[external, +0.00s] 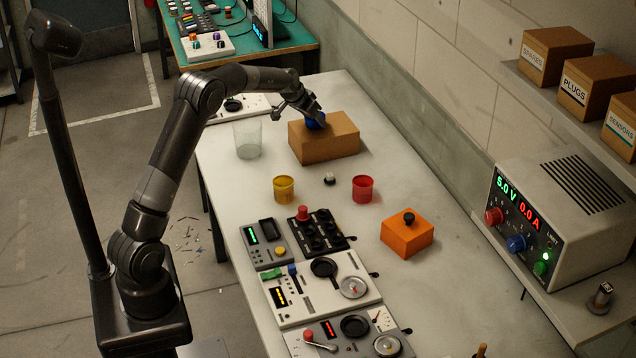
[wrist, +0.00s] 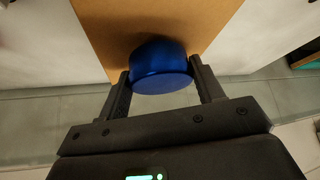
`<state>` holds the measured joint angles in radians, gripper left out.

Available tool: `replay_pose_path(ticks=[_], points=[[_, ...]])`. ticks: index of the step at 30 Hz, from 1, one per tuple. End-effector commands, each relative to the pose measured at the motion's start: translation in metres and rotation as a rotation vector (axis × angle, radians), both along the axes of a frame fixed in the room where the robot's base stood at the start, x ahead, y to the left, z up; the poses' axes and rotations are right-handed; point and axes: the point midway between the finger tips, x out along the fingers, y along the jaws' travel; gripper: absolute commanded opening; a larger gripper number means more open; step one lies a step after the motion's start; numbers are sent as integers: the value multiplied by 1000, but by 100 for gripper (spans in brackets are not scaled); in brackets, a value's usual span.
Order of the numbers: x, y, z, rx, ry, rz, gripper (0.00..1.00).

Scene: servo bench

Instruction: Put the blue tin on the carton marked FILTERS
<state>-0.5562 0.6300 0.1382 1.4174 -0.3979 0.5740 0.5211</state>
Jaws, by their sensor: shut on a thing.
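The blue tin (external: 315,122) is between the fingers of my gripper (external: 313,113), at the top of a plain brown block-like carton (external: 325,145) on the far part of the bench. In the wrist view, the tin (wrist: 160,68) sits between both fingers of my gripper (wrist: 163,88), with the brown carton surface (wrist: 215,22) behind it. I cannot tell whether the tin touches the carton. No FILTERS marking shows; the shelf cartons read SPARES (external: 552,55), PLUGS (external: 594,88) and SENSORS (external: 622,128).
A clear beaker (external: 248,140) stands left of the brown carton. A yellow cup (external: 284,189), a small knob (external: 330,179) and a red cup (external: 363,188) stand in front. An orange box (external: 407,235) and control panels (external: 322,287) are nearer. A power supply (external: 560,215) is at right.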

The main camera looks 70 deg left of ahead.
Motion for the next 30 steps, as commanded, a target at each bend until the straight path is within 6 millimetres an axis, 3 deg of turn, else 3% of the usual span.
replay_pose_path(ticks=[3, 13, 14, 21, 30], points=[[0, 0, -11, 0, -1, 1, 37], [0, 0, -14, 0, -1, 1, 37], [0, 0, -14, 0, -1, 0, 63], [0, 0, -14, 1, -1, 1, 82], [0, 0, -11, 2, -2, 1, 83]])
